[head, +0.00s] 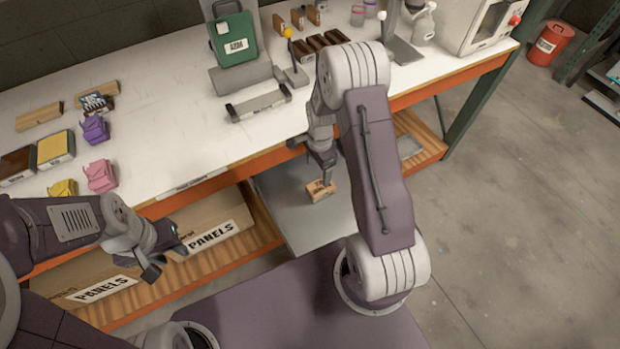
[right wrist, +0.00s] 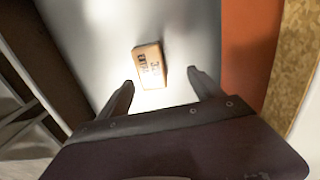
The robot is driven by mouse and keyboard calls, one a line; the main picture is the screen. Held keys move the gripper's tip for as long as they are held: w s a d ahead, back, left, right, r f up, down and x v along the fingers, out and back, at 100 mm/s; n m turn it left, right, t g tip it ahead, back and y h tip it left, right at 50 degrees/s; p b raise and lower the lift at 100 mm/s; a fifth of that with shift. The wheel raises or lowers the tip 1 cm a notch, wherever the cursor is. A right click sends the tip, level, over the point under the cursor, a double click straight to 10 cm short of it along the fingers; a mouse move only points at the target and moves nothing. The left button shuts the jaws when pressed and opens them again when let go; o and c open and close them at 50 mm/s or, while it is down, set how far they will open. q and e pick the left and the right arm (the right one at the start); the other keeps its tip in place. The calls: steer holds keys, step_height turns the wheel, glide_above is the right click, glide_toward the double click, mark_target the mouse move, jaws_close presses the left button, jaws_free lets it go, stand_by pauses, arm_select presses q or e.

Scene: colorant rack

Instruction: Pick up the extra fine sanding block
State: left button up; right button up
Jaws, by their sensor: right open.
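A small tan block (head: 320,190) with dark lettering lies on a grey surface below the worktop. It also shows in the right wrist view (right wrist: 149,66); I cannot read its label for certain. My right gripper (head: 323,166) is just above the block in the head view. In the right wrist view my right gripper (right wrist: 160,78) is open and empty, and the block lies ahead of its fingertips, a little left of the middle. My left gripper (head: 163,264) hangs in front of the lower shelf, empty, with its fingers apart.
Cartons marked PANELS (head: 215,232) stand on the lower shelf left of the block. The worktop's orange front edge (head: 240,165) runs above it. Purple (head: 95,129) and pink (head: 100,175) pieces lie at the worktop's left. A green case (head: 235,42) stands at the back.

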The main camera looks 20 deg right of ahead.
mark_target(321, 186)
steer(key=shift+s+d, duration=0.2)
steer(key=shift+s, duration=0.65)
steer(key=f, duration=0.4)
steer(key=shift+w, duration=0.35)
steer(key=shift+s+f, duration=0.15)
steer(key=shift+f, duration=0.05)
steer(key=f, duration=0.4)
steer(key=shift+s+a, duration=0.15)
steer(key=shift+s, duration=0.25)
steer(key=shift+w+f, duration=0.15)
steer(key=shift+f, duration=0.25)
steer(key=shift+c, duration=1.2)
steer(key=c, duration=1.2)
steer(key=shift+r, duration=2.05)
steer(key=s+d+r, duration=0.7)
steer(key=s, duration=0.2)
steer(key=shift+d, duration=0.4)
